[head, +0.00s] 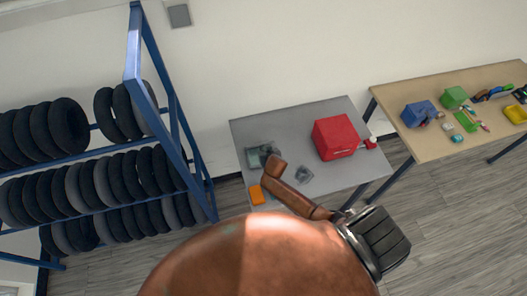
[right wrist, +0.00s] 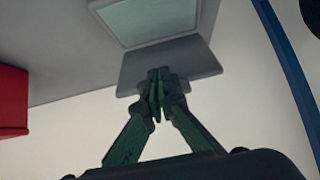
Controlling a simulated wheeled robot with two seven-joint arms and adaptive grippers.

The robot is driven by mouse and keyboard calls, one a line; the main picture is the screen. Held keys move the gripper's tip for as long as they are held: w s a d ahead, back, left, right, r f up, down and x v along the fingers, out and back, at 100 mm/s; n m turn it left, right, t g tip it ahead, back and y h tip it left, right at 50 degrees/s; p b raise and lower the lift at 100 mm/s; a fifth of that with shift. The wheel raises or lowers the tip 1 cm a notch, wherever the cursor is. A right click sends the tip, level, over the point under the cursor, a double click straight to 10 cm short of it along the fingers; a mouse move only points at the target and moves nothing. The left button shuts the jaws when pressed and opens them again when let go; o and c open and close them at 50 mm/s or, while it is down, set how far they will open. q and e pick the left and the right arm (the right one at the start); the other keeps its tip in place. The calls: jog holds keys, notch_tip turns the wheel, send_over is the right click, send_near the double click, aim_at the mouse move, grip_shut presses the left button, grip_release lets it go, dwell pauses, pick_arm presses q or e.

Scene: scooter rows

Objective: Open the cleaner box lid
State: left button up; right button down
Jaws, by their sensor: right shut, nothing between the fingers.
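A grey box with a pale green inset panel, which I take as the cleaner box (head: 253,160), sits near the left end of the grey table. In the right wrist view the grey box (right wrist: 200,62) is ahead of my fingertips, with the pale panel above. I cannot tell whether its lid is raised. My right gripper (right wrist: 157,76) is shut and empty. Its tips overlap the box's near edge in that view; contact is unclear. In the head view my right gripper (head: 266,150) is small and partly hidden by my brown arm. My left gripper is not in view.
A blue tyre rack (head: 135,60) stands left. A wooden table (head: 440,150) with coloured items is right.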

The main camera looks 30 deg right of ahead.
jog(key=shift+w+d+r, duration=0.15)
jog(key=shift+w+r, duration=0.45)
jog(key=shift+w, duration=0.15)
jog(key=shift+w+d+r+p, duration=0.15)
jog(key=shift+w+r, duration=0.1)
jog(key=shift+w, duration=0.3)
jog(key=shift+w+d+r+p, duration=0.1)
jog(key=shift+w+r, duration=0.2)
jog(key=shift+w, duration=0.25)
jog(key=shift+w+d+r+p, duration=0.15)
jog(key=shift+w+r, duration=0.1)
jog(key=shift+w, duration=0.4)
jog(key=shift+w+d+r, duration=0.1)
jog(key=shift+w+r, duration=0.05)
jog(key=shift+w, duration=0.35)
